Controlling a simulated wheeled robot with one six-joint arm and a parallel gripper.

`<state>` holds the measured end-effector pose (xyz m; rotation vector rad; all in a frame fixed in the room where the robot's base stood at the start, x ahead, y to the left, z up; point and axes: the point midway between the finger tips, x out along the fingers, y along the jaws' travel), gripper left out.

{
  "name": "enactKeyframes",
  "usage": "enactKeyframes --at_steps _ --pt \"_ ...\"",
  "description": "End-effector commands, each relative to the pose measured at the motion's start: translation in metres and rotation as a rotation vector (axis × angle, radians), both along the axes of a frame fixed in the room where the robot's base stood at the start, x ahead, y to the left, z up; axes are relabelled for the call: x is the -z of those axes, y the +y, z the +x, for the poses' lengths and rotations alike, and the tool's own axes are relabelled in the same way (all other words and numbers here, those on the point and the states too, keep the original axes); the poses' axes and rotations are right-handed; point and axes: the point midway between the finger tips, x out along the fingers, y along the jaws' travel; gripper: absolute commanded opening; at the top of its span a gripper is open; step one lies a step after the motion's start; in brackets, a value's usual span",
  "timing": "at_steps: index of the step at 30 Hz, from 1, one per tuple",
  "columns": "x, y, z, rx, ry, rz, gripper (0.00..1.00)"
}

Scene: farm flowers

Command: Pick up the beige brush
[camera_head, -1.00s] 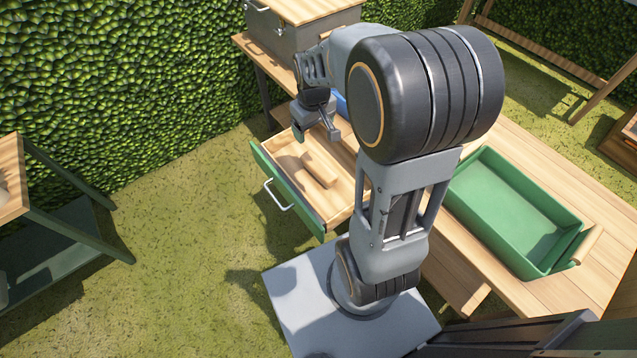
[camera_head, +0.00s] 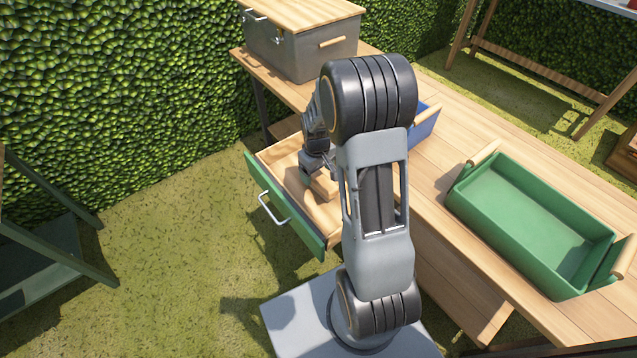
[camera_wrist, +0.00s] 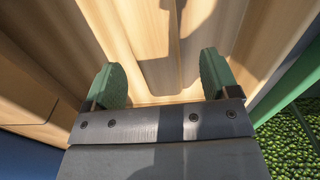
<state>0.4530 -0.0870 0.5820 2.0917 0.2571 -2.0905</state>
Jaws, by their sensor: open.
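The beige brush (camera_head: 324,187) lies in the open wooden drawer (camera_head: 284,232) with the green front. My arm partly hides it in the head view. My gripper (camera_head: 311,172) is down inside the drawer area, close over the brush. In the wrist view my gripper (camera_wrist: 163,78) has its two green finger pads wide apart. A long beige wooden shape, seemingly the brush (camera_wrist: 150,35), runs up the picture between and beyond the pads. It blends with the drawer wood, and I cannot tell whether the pads touch it.
The drawer's side walls stand close around my gripper. On the workbench (camera_head: 455,135) are a green tray (camera_head: 530,232), a blue container (camera_head: 424,125) behind my arm and a grey box (camera_head: 300,50) with a wooden lid. Grass lies free left of the drawer.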

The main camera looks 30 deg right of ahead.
Motion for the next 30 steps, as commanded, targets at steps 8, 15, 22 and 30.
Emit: enactKeyframes --at_steps 8,15,22,30 --pt "0.023 -0.002 -0.001 0.001 0.002 0.000 0.81" --pt "0.052 -0.003 -0.002 0.000 0.001 0.001 0.81" --pt "0.052 -0.003 -0.001 0.000 0.001 0.000 0.81" --pt "0.052 -0.003 -0.001 0.000 0.000 0.000 0.57"
